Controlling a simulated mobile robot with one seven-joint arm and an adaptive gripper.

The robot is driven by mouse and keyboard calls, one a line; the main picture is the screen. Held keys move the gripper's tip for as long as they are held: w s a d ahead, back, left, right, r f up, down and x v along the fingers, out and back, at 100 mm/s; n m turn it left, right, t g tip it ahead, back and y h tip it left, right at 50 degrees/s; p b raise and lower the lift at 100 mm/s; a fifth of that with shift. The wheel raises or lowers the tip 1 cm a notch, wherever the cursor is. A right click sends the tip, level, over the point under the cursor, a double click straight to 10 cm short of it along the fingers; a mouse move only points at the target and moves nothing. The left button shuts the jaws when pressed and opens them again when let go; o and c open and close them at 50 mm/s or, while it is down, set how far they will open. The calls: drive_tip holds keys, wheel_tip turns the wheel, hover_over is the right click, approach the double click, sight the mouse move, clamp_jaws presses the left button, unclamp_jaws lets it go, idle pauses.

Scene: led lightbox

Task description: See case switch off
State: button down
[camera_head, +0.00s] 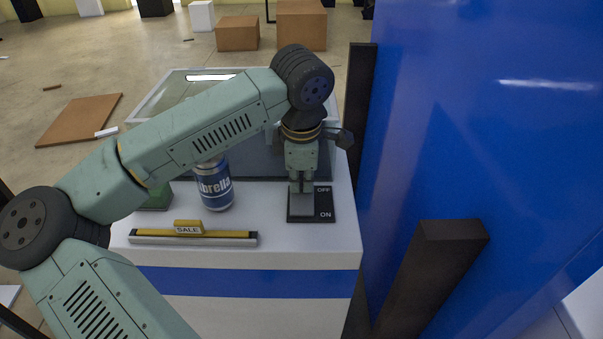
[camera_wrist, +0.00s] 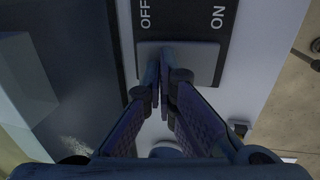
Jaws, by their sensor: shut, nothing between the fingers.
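The switch (camera_head: 324,205) is a black plate marked OFF and ON on the white counter top, in front of the glass case (camera_head: 171,89). It fills the top of the wrist view, where its grey rocker (camera_wrist: 204,63) lies beside the two labels. My gripper (camera_head: 301,186) points down over the switch; its fingers are shut and empty. In the wrist view my fingertips (camera_wrist: 163,62) are together over the rocker, and I cannot tell whether they touch it. My arm and gripper hide part of the case and of the switch.
A blue can (camera_head: 215,187) stands left of the switch. A blue wall (camera_head: 480,130) and dark posts (camera_head: 428,275) stand close on the right. Brown boxes (camera_head: 301,25) lie farther back.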

drive_tip(key=f+b, duration=0.1)
drive_tip(key=b, duration=0.2)
drive_tip(key=shift+w+f, duration=0.25)
drive_tip(key=shift+f, duration=0.1)
drive_tip(key=shift+r+p, duration=0.45)
drive_tip(key=shift+s, duration=0.1)
drive_tip(key=shift+s+r, duration=0.2)
drive_tip(key=shift+s, duration=0.5)
